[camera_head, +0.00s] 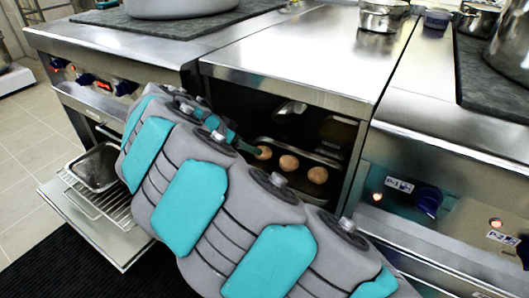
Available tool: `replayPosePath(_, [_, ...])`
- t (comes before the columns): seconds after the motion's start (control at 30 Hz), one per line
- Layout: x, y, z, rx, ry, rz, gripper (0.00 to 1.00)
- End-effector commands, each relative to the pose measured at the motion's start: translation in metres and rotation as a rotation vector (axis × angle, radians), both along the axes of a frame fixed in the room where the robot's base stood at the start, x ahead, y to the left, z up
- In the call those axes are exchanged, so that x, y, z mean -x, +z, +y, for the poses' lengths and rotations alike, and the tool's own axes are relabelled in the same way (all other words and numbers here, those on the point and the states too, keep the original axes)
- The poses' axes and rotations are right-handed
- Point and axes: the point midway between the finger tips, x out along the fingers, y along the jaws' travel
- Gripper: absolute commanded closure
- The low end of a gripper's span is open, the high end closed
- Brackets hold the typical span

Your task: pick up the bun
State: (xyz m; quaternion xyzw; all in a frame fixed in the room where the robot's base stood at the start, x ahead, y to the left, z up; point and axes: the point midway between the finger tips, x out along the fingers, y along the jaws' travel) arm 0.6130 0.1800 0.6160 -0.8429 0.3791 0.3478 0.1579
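Three round brown buns sit in a row on a dark metal tray (327,160) inside the open compartment under the middle steel counter. They are a left bun (263,153), a middle bun (288,162) and a right bun (318,175). My gripper (250,148) reaches into the compartment from the left, its teal tip beside the left bun. I cannot tell whether it touches that bun. My own grey and teal arm hides most of the gripper, so its opening does not show. The arm also covers the lower front of the compartment.
The steel counter (310,50) overhangs the compartment, whose right wall stands close to the right bun. A lowered oven door (100,235) with a wire rack and a metal pan (95,167) lies at the left. Control knobs (428,200) project at the right.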

Motion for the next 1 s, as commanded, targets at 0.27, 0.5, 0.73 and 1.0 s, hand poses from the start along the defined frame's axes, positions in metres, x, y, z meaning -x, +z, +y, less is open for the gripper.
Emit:
replayPosePath(0.27, [-0.010, -0.018, -0.014, 0.001, -0.003, 0.005, 0.15])
replayPosePath(0.5, [-0.022, -0.043, -0.031, 0.001, -0.001, 0.005, 0.15])
replayPosePath(0.73, [-0.028, -0.052, -0.037, 0.000, 0.000, 0.003, 0.15])
replayPosePath(1.0, [-0.028, -0.052, -0.037, 0.000, 0.000, 0.003, 0.34])
